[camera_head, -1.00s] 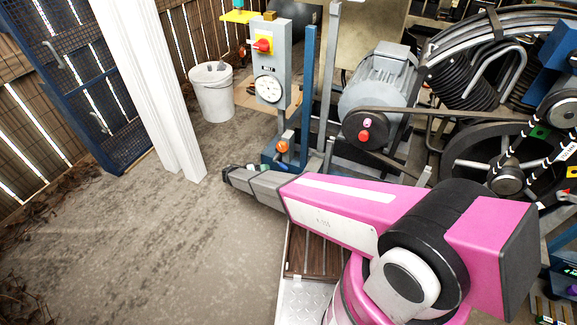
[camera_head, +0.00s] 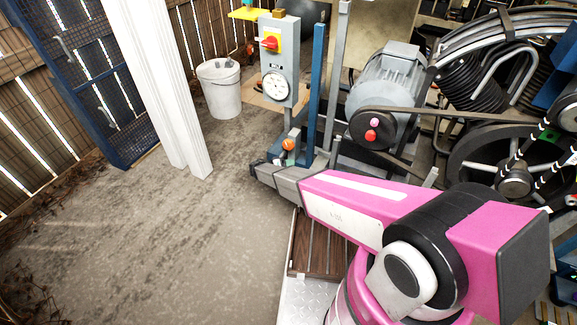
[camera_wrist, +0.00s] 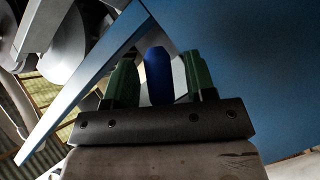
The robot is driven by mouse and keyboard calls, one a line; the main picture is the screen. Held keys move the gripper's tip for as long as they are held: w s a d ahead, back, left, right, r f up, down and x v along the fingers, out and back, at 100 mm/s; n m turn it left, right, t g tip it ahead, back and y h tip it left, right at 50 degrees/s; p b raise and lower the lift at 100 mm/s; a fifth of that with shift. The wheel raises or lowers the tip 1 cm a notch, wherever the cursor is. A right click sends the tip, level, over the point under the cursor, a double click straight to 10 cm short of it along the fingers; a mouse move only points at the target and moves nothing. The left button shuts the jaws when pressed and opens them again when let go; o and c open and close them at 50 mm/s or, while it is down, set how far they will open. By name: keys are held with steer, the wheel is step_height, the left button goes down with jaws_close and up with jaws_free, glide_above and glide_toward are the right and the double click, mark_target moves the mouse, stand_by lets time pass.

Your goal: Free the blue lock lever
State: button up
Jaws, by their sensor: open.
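The blue lock lever (camera_wrist: 158,76) shows in the wrist view as an upright, rounded blue bar. My gripper (camera_wrist: 161,66) has its two green fingers apart, one on each side of the lever. In the head view my gripper (camera_head: 262,168) is low beside the foot of the control post, just left of and below an orange knob (camera_head: 289,144). The lever cannot be made out in the head view.
A large blue panel (camera_wrist: 255,75) fills the right of the wrist view, close to the fingers. A grey control box (camera_head: 279,65) with a red switch and a gauge stands above my gripper. A motor (camera_head: 385,85) is to the right. Open floor (camera_head: 150,250) lies left.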

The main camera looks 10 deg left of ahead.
jaws_close()
steer(key=shift+w+a+f+m+y, duration=0.1)
steer(key=shift+a+f+m+y, duration=0.2)
steer(key=shift+m+y, duration=0.25)
steer(key=shift+w+a+f+m+y, duration=0.1)
steer(key=shift+a+f+m+y, duration=0.15)
steer(key=shift+m+y, duration=0.3)
steer(key=shift+w+a+f+m+t+y, duration=0.1)
steer(key=shift+w+a+f+m+y, duration=0.15)
steer(key=shift+a+m+y, duration=0.6)
steer(key=shift+w+a+f+m+t+y, duration=0.1)
steer(key=shift+a+f+m+y, duration=0.25)
steer(key=shift+y, duration=1)
steer(key=shift+w+a+f+m+t+y, duration=0.1)
steer(key=shift+w+a+f+m+y, duration=0.1)
steer(key=shift+a+m+y, duration=0.65)
steer(key=shift+d+y, duration=0.25)
steer(key=shift+d, duration=0.05)
